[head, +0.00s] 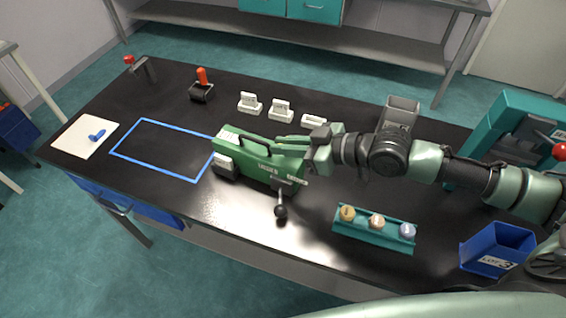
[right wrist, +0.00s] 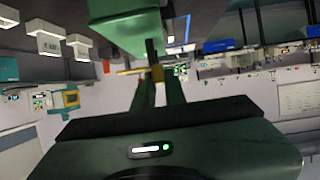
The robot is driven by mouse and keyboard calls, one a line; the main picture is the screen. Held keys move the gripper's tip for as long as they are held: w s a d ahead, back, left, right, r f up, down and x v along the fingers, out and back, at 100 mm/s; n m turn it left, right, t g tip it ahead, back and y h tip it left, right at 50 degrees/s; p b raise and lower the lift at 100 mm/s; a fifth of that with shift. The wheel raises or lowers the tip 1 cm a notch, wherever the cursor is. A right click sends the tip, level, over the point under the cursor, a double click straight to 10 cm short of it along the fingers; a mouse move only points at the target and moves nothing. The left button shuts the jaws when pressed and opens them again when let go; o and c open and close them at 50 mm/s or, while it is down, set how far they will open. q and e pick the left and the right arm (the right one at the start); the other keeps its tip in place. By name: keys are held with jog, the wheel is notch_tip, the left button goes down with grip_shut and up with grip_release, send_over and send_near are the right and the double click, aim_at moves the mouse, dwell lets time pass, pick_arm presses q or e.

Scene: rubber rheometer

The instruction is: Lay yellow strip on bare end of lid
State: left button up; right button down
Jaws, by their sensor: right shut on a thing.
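My right gripper (head: 283,145) reaches in from the right, over the right end of a green machine (head: 262,165) with a black carrying handle on top. In the right wrist view the same gripper (right wrist: 158,76) is shut on a small yellow strip (right wrist: 130,71), which sticks out to the left of the fingertips. The green machine body (right wrist: 128,32) is just beyond the fingers there. I cannot tell whether the strip touches it. In the head view the strip is hidden, and I cannot make out the lid's bare end. My left gripper is not in view.
A lever with a black ball knob (head: 281,211) juts from the machine's front. A teal rack (head: 372,238) with three round pieces is nearer me. White blocks (head: 281,111) stand behind. A blue bin (head: 495,250) is at right. The blue-outlined area (head: 165,150) is clear.

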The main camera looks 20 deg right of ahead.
aim_at(285, 165)
notch_tip(285, 165, down, 4)
jog(key=b, duration=0.3)
jog(key=shift+s+d+r, duration=0.15)
jog(key=shift+f+b, duration=0.35)
jog(key=shift+b, duration=0.1)
jog(key=shift+w+r, duration=0.1)
jog(key=shift+w, duration=0.1)
jog(key=shift+s, duration=0.15)
jog(key=shift+f, duration=0.2)
jog(key=c, duration=1.5)
grip_release()
jog(key=shift+r, duration=0.1)
